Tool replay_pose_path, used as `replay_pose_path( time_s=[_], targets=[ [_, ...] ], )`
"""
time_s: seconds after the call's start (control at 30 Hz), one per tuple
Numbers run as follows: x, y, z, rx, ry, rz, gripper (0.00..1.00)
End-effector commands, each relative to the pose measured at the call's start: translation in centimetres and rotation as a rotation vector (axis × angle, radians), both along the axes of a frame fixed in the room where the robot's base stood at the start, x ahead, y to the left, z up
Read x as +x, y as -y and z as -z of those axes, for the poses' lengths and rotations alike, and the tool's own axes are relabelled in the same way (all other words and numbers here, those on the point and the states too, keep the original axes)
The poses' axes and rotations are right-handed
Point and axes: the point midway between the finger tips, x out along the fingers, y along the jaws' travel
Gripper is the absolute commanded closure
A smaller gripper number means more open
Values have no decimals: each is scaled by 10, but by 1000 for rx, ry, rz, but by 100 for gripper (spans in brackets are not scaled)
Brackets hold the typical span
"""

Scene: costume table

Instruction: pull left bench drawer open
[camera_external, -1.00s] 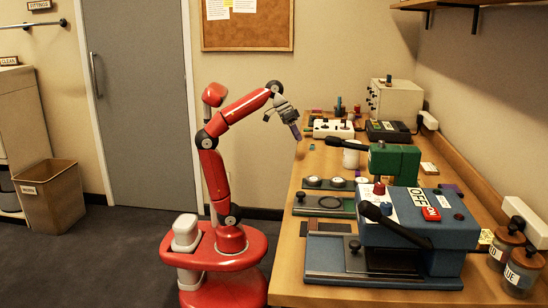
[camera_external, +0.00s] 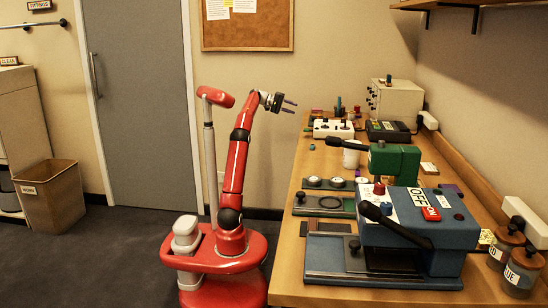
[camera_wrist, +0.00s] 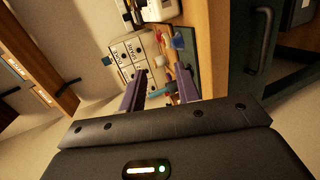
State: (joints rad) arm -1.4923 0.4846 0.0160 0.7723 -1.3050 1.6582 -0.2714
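In the wrist view a dark green panel (camera_wrist: 237,62) with a black bar handle (camera_wrist: 262,40) shows below the wooden bench edge (camera_wrist: 217,45); it looks like a drawer front under the bench. Which drawer it is, I cannot tell. The bench front is hidden in the external view. My gripper (camera_external: 290,107) is raised off the bench's far left edge, roughly level and pointing right. Its two purple fingers (camera_wrist: 160,88) are apart with nothing held between them. The handle lies to the right of the fingers in the wrist view, not touched.
The wooden bench (camera_external: 285,265) carries a blue press (camera_external: 420,250), a green press (camera_external: 397,160), trays and a white cup (camera_external: 351,155). A grey box (camera_external: 395,100) stands at the back. The floor left of the bench is clear around my base.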

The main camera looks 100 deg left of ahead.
Motion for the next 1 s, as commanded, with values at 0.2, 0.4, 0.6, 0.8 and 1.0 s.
replay_pose_path(
  time_s=[0.2,0.4,0.6,0.8,1.0],
  targets=[
    [-50,-39,9,-39,84,-79,68],
    [-48,-37,36,-40,79,-77,68],
    [-48,-36,79,-43,79,-75,68],
    [-47,-36,141,-44,78,-75,68],
    [-45,-36,185,-37,79,-75,68]
  ],
)
